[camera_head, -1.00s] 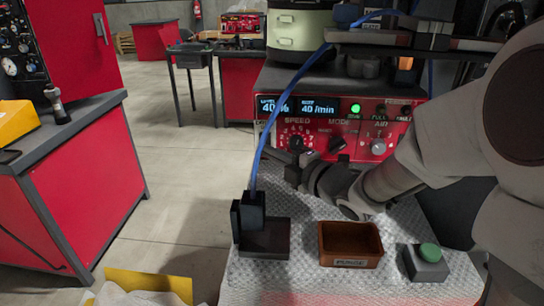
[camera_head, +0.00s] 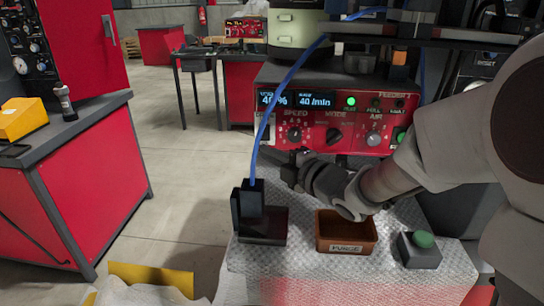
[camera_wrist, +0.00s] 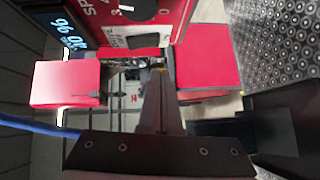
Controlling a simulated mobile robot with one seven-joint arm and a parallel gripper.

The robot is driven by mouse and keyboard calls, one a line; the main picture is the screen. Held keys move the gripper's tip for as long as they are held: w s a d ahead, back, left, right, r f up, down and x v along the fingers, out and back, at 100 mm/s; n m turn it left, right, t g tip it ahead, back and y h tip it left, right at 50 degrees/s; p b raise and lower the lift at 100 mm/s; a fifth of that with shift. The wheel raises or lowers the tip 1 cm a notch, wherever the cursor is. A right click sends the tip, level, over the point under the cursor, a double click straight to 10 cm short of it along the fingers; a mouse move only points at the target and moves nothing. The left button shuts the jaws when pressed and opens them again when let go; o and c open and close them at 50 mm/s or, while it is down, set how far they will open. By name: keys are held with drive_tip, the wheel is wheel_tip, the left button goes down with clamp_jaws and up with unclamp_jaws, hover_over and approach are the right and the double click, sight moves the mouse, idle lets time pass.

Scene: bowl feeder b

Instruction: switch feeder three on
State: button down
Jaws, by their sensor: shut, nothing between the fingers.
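The red feeder control panel (camera_head: 355,125) faces me in the head view. It has two lit displays, a lit green lamp (camera_head: 351,101), and SPEED, MODE and AIR knobs. Its heading begins "FEEDER", but I cannot read the number surely. A small green part (camera_head: 399,137) shows at its right edge, partly behind my arm. My gripper (camera_head: 268,154) is shut and empty, pointing left just below the panel's lower left corner. In the wrist view, my dark fingers (camera_wrist: 159,85) are together near the panel's tilted face (camera_wrist: 125,12). I cannot tell whether they touch anything.
A brown tray (camera_head: 346,247), a box with a green button (camera_head: 422,248) and a dark block stand (camera_head: 263,226) with a blue cable stand on the textured worktop. A red bench (camera_head: 80,180) is left. Open floor lies between.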

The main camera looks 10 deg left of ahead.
drive_tip(key=f+p+v, duration=0.1)
drive_tip(key=v, duration=0.9)
drive_tip(key=shift+s+f, duration=0.2)
drive_tip(key=shift+f, duration=0.2)
drive_tip(key=shift+w+d, duration=0.1)
